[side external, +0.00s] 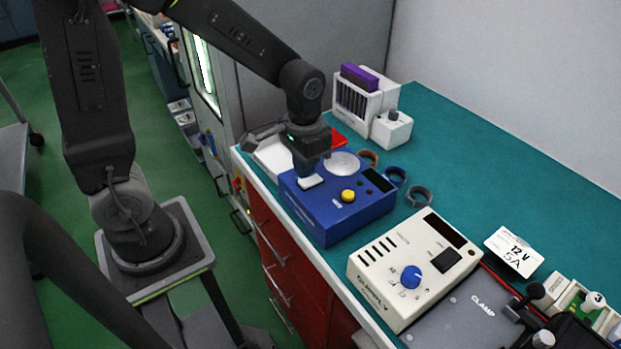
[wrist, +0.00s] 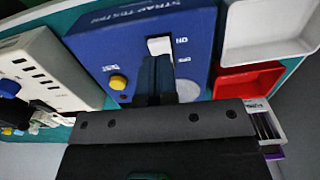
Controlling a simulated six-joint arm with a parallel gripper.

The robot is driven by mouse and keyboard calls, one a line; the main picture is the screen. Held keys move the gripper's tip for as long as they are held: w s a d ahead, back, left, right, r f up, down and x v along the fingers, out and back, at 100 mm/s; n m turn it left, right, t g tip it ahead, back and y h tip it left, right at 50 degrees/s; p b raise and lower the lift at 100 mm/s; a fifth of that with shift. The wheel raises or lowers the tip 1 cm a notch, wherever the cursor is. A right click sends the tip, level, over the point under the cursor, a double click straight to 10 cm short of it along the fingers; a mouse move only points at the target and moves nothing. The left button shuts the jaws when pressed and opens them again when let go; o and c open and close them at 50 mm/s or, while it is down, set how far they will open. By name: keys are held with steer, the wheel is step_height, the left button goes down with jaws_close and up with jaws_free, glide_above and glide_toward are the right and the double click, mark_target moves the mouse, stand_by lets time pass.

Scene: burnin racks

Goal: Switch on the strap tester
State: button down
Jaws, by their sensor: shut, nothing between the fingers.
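The strap tester (side external: 335,213) is a blue box near the bench's front edge, with a yellow button, a round silver plate and a dark display window. In the wrist view its blue top (wrist: 130,42) carries its name and ON and OFF lettering beside a white rocker switch (wrist: 159,46). The switch (side external: 311,182) also shows below my gripper in the side view. My gripper (side external: 308,171) points down, shut and empty. In the wrist view the fingertips (wrist: 157,62) are right by the switch; I cannot tell whether they touch it. The fingers hide part of the tester's top.
A cream instrument (side external: 405,265) with a blue knob stands to the right of the tester. Strap rings (side external: 419,195) lie behind it. A white tray (wrist: 265,28) and a red tray (wrist: 247,80) sit close beside it. The teal bench (side external: 480,165) is clear at the back.

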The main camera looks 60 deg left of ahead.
mark_target(304, 183)
steer(key=shift+f, duration=1.25)
stand_by(0.8)
steer(key=shift+r, duration=3.5)
steer(key=shift+s+r, duration=0.15)
steer(key=shift+r, duration=0.15)
steer(key=s+r+t, duration=0.5)
steer(key=s+r, duration=0.3)
steer(key=s, duration=0.2)
steer(key=shift+s+r+t, duration=0.15)
steer(key=shift+s+t, duration=0.1)
steer(key=shift+t, duration=0.05)
